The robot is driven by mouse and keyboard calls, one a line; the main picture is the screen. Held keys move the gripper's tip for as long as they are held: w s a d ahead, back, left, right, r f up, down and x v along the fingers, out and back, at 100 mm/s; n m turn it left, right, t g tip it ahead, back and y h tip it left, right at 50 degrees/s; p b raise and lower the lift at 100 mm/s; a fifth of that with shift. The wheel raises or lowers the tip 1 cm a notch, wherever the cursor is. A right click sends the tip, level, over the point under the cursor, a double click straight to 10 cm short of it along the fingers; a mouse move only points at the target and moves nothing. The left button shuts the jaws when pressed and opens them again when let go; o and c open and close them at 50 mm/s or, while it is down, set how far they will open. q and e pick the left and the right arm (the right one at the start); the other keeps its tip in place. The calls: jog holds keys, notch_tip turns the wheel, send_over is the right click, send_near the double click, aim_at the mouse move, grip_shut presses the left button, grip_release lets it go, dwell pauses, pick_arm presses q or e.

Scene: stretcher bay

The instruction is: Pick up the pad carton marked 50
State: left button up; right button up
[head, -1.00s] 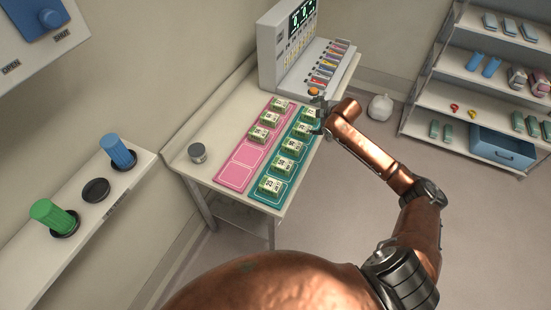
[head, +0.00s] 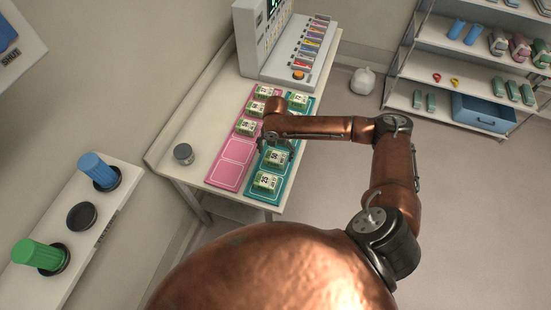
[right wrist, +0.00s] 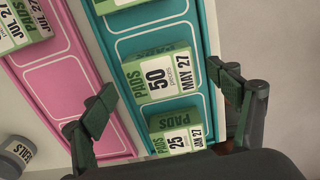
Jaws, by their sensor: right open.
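The pad carton marked 50 (right wrist: 160,76), green and white, lies on the teal mat (right wrist: 205,50) in the right wrist view. In the head view it appears to be the carton (head: 275,158) just in front of my right gripper (head: 276,142), though its print is small there. In the right wrist view my right gripper (right wrist: 163,84) is open and empty, its dark green fingers to the left and right of the 50 carton, apart from it. A carton marked 25 (right wrist: 178,134) lies just below the 50 carton. My left gripper is out of view.
Another carton (right wrist: 120,5) lies above on the teal mat. The pink mat (head: 228,173) on the left has cartons at its far end and empty slots nearer. A grey jar (head: 183,153) stands at the table's left. A console (head: 262,45) stands at the back.

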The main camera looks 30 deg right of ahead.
aim_at(276, 156)
notch_tip(276, 156, down, 3)
jog(key=shift+s+f, duration=0.15)
jog(key=shift+f, duration=0.05)
jog(key=c, duration=0.7)
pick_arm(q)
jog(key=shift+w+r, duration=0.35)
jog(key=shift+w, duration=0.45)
pick_arm(e)
jog(key=c, duration=0.7)
